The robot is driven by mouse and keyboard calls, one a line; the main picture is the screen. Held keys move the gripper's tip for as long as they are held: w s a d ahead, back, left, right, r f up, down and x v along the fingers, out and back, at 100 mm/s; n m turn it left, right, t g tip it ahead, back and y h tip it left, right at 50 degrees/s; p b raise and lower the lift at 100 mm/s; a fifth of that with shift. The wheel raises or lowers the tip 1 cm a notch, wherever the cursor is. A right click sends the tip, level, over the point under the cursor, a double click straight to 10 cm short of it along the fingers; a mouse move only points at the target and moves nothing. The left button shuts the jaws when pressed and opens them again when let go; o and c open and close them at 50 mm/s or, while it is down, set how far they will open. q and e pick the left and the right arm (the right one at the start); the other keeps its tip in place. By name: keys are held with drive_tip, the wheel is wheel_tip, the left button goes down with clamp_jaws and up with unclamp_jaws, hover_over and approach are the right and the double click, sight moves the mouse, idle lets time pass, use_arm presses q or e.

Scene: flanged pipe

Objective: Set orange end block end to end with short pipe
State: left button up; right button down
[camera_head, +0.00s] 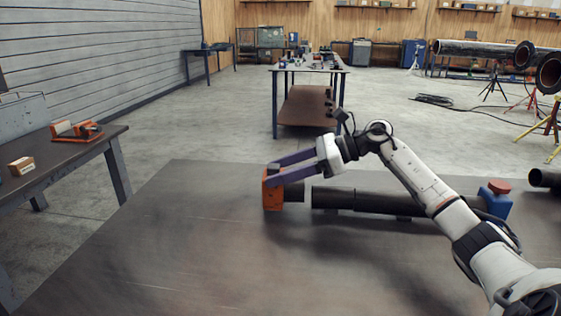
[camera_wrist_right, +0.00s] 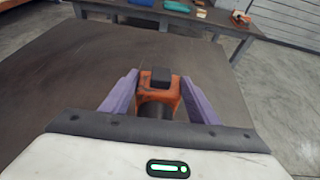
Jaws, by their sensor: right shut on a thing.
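The orange end block (camera_head: 272,190) stands on the dark metal table at the left of the row of pipe, with a short dark stub on its right side. My right gripper (camera_head: 273,174) is shut on it, with its purple fingers on either side. The block also shows between the fingers in the right wrist view (camera_wrist_right: 161,88). The short pipe (camera_head: 333,197) lies to the right of the stub, and a small gap shows between them. A longer dark pipe (camera_head: 385,204) continues to the right, partly hidden by my right arm. My left gripper is not in view.
A blue block with a red knob (camera_head: 497,197) stands at the right end of the pipe. The table (camera_head: 170,260) is bare at the left and front. A side bench (camera_head: 60,157) with an orange tool and a small box stands at the left.

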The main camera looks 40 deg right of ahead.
drive_tip(key=shift+d+f, duration=0.1)
drive_tip(key=shift+f, duration=0.4)
drive_tip(key=c, duration=1.1)
unclamp_jaws()
drive_tip(key=shift+f, duration=0.35)
drive_tip(key=o, duration=0.4)
drive_tip(key=shift+r, duration=0.1)
drive_tip(key=b+v, duration=0.1)
drive_tip(key=v, duration=1)
drive_tip(key=shift+b, duration=0.4)
drive_tip(key=shift+s+d+r, duration=0.15)
drive_tip(key=shift+s+d, duration=0.05)
drive_tip(key=shift+s, duration=0.15)
